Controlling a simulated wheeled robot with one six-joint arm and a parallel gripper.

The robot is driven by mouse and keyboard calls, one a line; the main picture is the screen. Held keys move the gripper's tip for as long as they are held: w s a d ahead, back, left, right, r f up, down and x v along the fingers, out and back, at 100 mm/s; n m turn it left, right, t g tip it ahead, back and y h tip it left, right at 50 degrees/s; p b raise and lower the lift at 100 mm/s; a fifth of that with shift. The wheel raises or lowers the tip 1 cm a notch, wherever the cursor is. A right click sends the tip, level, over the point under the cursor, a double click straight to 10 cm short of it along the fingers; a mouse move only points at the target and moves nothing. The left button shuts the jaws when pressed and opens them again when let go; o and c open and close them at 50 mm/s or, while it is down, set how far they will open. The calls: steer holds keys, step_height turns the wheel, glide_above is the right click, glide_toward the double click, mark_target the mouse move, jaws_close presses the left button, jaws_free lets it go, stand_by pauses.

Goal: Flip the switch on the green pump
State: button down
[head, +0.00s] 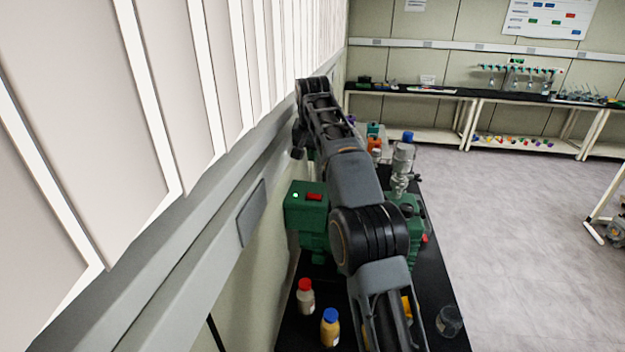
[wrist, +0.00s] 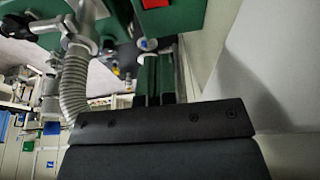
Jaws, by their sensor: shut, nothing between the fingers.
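The green pump (head: 305,215) stands on the black bench close to the wall, partly hidden behind my arm. A red switch (head: 314,197) sits on top of its green box, beside a small pale dot. I cannot tell which way the switch is tipped. In the wrist view the red switch (wrist: 148,43) shows on a green surface (wrist: 180,18) near the top. My gripper (wrist: 160,122) fills the lower middle of that view as a dark block, shut and empty, apart from the switch. In the head view my gripper (head: 298,152) hangs beyond the pump, near the wall.
A red-capped bottle (head: 306,297) and a blue-capped bottle (head: 330,328) stand on the near bench. A clear glass vessel (head: 404,165) stands right of my arm. A ribbed hose (wrist: 74,85) shows left of the switch.

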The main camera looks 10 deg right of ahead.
mark_target(310, 195)
steer(key=shift+a, duration=0.1)
stand_by(0.3)
steer(key=b+x, duration=0.1)
steer(key=x, duration=0.5)
steer(key=b+x, duration=0.1)
steer(key=x, duration=0.5)
steer(key=shift+s+a+f, duration=0.15)
steer(key=shift+s+f, duration=0.05)
steer(key=shift+f, duration=0.05)
steer(key=shift+a+f, duration=0.1)
steer(key=shift+f, duration=0.65)
steer(key=shift+a+f, duration=0.15)
steer(key=shift+f, duration=0.2)
